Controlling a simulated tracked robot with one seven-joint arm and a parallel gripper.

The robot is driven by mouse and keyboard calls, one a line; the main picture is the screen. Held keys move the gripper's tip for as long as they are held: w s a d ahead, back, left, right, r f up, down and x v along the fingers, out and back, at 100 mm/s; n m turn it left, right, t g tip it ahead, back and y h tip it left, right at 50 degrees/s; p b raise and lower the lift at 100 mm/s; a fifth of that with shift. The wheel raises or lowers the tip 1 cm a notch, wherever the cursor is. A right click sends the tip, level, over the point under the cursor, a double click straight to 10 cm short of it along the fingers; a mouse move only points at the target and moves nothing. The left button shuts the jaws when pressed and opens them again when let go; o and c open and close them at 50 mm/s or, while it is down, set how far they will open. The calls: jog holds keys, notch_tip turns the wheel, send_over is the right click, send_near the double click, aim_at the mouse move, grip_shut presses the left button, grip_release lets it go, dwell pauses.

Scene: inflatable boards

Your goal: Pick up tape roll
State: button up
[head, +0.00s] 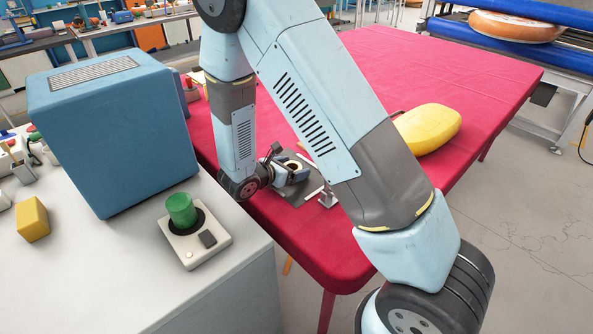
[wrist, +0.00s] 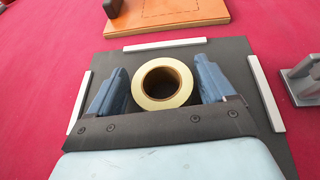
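The tape roll (wrist: 143,86) is a cream ring with a dark hole, seen from above on a dark grey mat (wrist: 118,60) edged with pale strips. In the wrist view my gripper (wrist: 164,78) is open, with one blue finger on each side of the roll. A narrow gap shows on both sides of it. In the head view my gripper (head: 282,170) is low over the red table, and the roll (head: 293,165) shows only in part beside it. Whether the fingers reach down to the mat cannot be told.
The mat lies on a red-covered table (head: 455,70). An orange-brown board (wrist: 165,12) lies beyond the mat, and a grey metal part (wrist: 302,80) is to its right. A yellow inflated object (head: 430,127) and a blue box (head: 115,130) stand nearby.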

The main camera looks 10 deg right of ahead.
jog(key=c, duration=0.8)
jog(key=shift+r, duration=0.1)
